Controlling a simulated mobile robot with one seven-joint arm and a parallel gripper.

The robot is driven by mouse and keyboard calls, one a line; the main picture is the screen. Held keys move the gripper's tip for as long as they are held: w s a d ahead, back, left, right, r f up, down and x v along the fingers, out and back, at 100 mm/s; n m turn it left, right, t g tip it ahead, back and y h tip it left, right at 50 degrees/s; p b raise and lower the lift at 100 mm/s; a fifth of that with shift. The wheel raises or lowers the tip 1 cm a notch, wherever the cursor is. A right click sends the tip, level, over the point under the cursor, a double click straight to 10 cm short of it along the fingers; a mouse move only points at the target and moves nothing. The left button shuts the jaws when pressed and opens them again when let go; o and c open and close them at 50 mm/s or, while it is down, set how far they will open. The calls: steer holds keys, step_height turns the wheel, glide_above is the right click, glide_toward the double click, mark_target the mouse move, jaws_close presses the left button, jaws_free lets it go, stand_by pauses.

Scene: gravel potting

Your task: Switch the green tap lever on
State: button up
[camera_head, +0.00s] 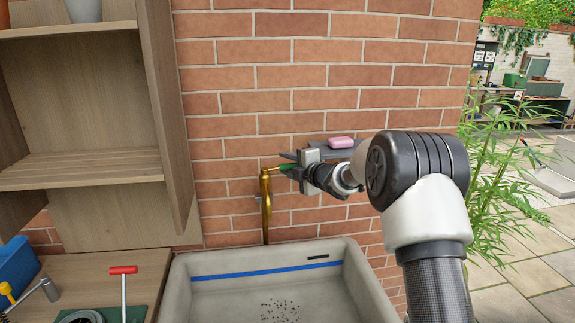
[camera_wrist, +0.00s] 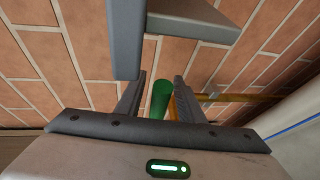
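The brass tap (camera_head: 265,195) stands against the brick wall above the sink, and its pipe shows at the right in the wrist view (camera_wrist: 240,98). The green tap lever (camera_wrist: 160,100) lies between the two fingers of my gripper (camera_wrist: 157,96) in the wrist view. A gap shows between the lever and the left finger; the right finger is very close to it, and I cannot tell whether they touch. In the head view my gripper (camera_head: 289,164) is at the top of the tap, with part of the green lever (camera_head: 285,168) showing to its left.
A grey wall shelf with a pink soap bar (camera_head: 341,142) is close behind and above my gripper. The stone sink (camera_head: 180,290) is below. A wooden shelf unit (camera_head: 165,110) stands at the left, and a leafy plant (camera_head: 495,165) at the right.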

steer(key=shift+c, duration=0.3)
jaws_close()
steer(key=shift+f+b, duration=0.15)
steer(key=shift+b, duration=0.3)
